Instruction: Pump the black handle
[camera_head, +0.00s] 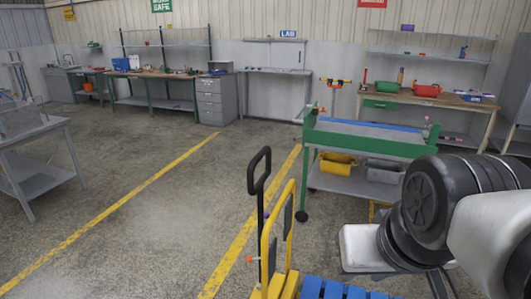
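The black handle (252,172) is a loop on top of a black upright shaft, low in the middle of the camera_head view. The shaft stands beside the yellow frame (266,238) of a cart-like device, and its lower end runs near the bottom edge of the picture. The handle looks nearly upright and nothing touches it. My arm fills the lower right, well to the right of the handle. My gripper is not in view.
A green-framed cart (372,137) with yellow and grey bins stands right of the handle. Blue slats (335,290) lie at the bottom edge. A grey table (35,160) stands at left. Workbenches line the back wall. The floor left of the handle is clear.

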